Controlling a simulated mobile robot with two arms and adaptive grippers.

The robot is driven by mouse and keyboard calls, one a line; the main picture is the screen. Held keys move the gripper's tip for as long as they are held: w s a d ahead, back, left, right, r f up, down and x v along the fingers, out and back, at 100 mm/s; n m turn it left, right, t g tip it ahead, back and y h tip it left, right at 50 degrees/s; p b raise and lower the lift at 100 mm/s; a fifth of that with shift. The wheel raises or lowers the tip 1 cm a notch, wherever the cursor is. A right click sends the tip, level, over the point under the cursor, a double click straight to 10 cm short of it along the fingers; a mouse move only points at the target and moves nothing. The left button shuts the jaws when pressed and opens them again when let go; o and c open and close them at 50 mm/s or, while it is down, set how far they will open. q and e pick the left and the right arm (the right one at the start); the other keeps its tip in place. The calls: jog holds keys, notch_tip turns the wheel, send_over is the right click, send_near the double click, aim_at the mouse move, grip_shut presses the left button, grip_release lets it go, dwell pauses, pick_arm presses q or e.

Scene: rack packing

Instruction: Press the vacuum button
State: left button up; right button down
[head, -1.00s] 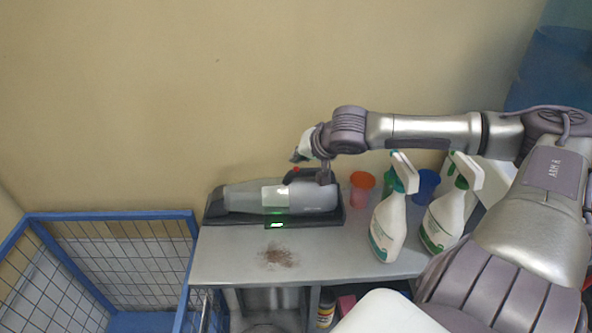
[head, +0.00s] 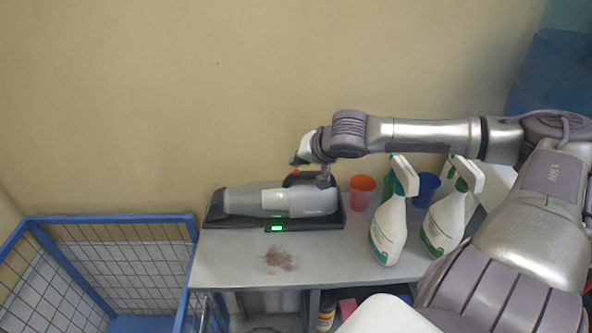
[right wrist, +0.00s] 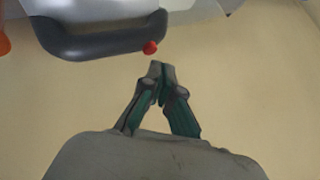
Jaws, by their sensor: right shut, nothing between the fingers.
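The handheld vacuum (head: 245,201) is grey and lies on its side in a dark dock on the grey table, against the wall. Its red button (head: 296,172) sits on the dark handle; it also shows in the right wrist view (right wrist: 150,47). My right gripper (head: 323,181) is over the handle end of the vacuum, to the right of the button. In the right wrist view my right gripper (right wrist: 158,68) is shut and empty, its tips close to the button with a small gap showing in the picture. My left gripper is out of view.
An orange cup (head: 361,194), a blue cup (head: 426,187) and two white spray bottles (head: 389,232) stand right of the vacuum. A brown dirt patch (head: 279,259) lies in front. A blue-framed wire cage (head: 110,219) is at the left.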

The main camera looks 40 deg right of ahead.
aim_at(298, 172)
dwell(0.4)
jog(key=shift+f+b, duration=0.3)
jog(key=shift+f, duration=0.15)
jog(key=shift+f, duration=0.15)
dwell(0.4)
jog(key=shift+r+p, duration=0.6)
jog(key=shift+p, duration=0.15)
notch_tip(298, 172, up, 6)
jog(key=p, duration=0.7)
jog(key=shift+r, duration=0.1)
jog(key=shift+a+f, duration=0.1)
jog(key=shift+f, duration=0.1)
